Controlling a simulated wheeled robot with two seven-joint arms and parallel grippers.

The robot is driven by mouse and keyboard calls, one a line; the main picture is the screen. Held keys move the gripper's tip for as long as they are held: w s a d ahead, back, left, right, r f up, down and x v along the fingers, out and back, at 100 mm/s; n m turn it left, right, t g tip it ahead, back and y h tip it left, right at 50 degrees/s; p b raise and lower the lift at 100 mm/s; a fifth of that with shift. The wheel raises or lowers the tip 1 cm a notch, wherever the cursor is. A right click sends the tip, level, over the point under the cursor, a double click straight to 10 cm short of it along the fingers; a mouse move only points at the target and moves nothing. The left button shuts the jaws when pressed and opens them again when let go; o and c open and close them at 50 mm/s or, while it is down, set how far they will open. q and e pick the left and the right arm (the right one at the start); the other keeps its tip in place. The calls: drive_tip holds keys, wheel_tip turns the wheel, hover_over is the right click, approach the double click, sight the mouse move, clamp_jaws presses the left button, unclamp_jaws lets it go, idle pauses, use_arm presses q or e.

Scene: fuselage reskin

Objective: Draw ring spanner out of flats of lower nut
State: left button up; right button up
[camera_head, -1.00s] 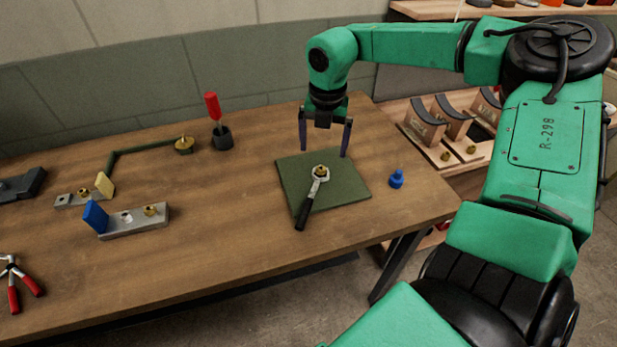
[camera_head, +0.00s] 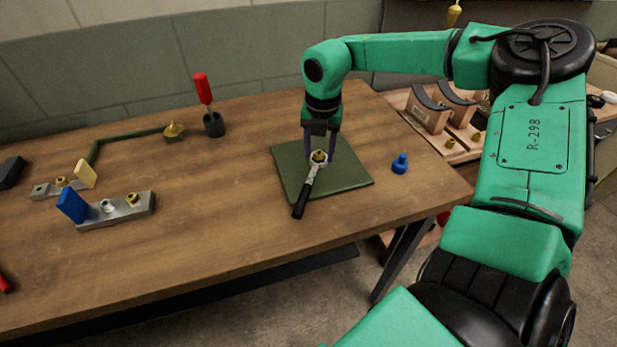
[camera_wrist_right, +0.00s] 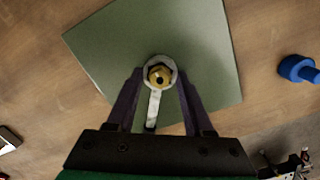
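The ring spanner (camera_head: 305,195) lies on the green mat (camera_head: 346,180), its black handle pointing toward the table's front edge. Its ring is around a brass nut (camera_head: 319,156). In the right wrist view, the spanner's ring (camera_wrist_right: 160,88) encircles the nut (camera_wrist_right: 159,75), and its shank runs down between my fingers. My right gripper (camera_head: 320,152) is over the mat at the ring end. Its fingers are apart, one on each side of the spanner, with visible gaps in the right wrist view (camera_wrist_right: 160,90). My left gripper is out of view.
A blue knob-like piece (camera_head: 400,164) stands right of the mat. Left on the table are a metal block with a blue tab (camera_head: 122,210), a smaller block with a yellow tab (camera_head: 62,187) and a red-handled tool in a black holder (camera_head: 213,122). The table between is clear.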

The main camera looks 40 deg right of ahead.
clamp_jaws()
drive_tip(key=shift+r, duration=0.15)
drive_tip(key=shift+s+r+p, duration=0.15)
drive_tip(key=shift+r+p, duration=0.5)
drive_tip(key=shift+r, duration=0.8)
drive_tip(key=shift+s+a+r+p, duration=0.1)
drive_tip(key=shift+r+p, duration=0.85)
drive_tip(key=shift+r, duration=0.6)
drive_tip(key=shift+f, duration=0.1)
